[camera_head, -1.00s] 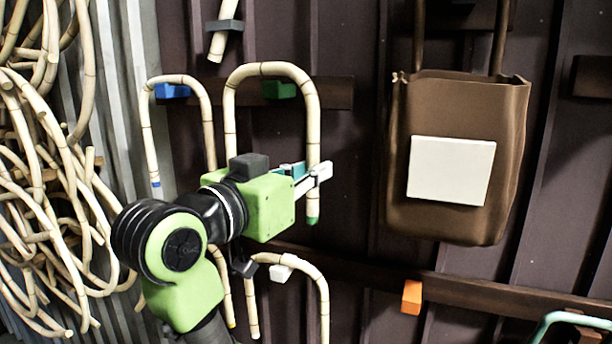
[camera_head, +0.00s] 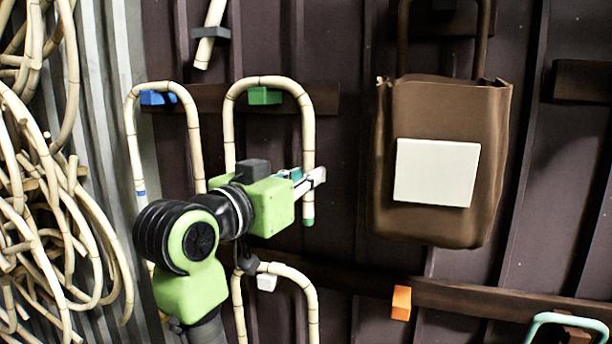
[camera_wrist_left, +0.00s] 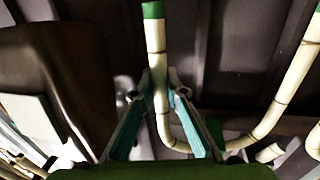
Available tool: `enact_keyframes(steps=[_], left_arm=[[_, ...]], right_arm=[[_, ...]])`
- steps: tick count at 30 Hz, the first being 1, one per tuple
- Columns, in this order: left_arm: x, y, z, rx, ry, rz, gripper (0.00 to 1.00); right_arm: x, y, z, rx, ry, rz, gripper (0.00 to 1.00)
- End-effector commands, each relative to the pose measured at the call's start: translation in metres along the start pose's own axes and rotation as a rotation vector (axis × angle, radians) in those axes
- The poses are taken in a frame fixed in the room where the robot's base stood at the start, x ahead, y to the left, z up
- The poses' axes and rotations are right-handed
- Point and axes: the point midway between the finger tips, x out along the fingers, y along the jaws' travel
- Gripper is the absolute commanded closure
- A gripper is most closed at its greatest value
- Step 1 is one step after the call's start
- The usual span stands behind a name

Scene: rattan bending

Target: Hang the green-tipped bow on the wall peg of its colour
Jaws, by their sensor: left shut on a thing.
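The green-tipped bow (camera_head: 308,150) is a pale upside-down U of rattan with its green tip at the lower right end. My left gripper (camera_head: 314,178) is shut on its right leg, a little above that tip. The wrist view shows the fingers (camera_wrist_left: 160,92) closed around the leg and the green tip (camera_wrist_left: 152,10) beyond them. The green peg (camera_head: 265,96) is on a dark wall rail, just under the arch in the head view. I cannot tell whether they touch. My forearm hides the lower left leg. My right gripper is not in view.
A blue-marked bow hangs at the blue peg (camera_head: 158,98) on the left. Another bow hangs at the white peg (camera_head: 266,282) below. An orange peg (camera_head: 401,303) is bare. A brown bag (camera_head: 440,110) hangs to the right. Loose rattan (camera_head: 75,230) fills the far left.

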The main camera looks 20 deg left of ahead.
Motion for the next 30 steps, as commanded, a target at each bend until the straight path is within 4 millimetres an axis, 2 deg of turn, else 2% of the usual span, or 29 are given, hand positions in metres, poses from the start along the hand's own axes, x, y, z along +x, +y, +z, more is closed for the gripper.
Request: enact_keyframes(steps=[10,11,12,13,23,26,30], left_arm=[[0.0,0.0,0.0,0.001,0.001,0.0,1.0],[0.0,0.0,0.0,0.001,0.001,0.0,0.8],[0.0,0.0,0.0,0.001,0.001,0.0,0.69],[0.0,0.0,0.0,0.001,0.001,0.0,0.68],[-0.001,0.0,0.0,0.0,0.0,0.0,0.68],[-0.009,0.0,0.0,0.001,0.001,0.0,0.68],[-0.032,0.0,-0.001,0.003,0.003,-0.002,0.68]], right_arm=[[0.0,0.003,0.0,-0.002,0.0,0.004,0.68],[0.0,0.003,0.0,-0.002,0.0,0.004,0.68],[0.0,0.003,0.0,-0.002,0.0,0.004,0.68],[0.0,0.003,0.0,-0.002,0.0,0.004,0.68],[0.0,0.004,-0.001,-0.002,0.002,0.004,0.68],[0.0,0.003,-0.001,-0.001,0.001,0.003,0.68],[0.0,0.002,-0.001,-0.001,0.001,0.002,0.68]])
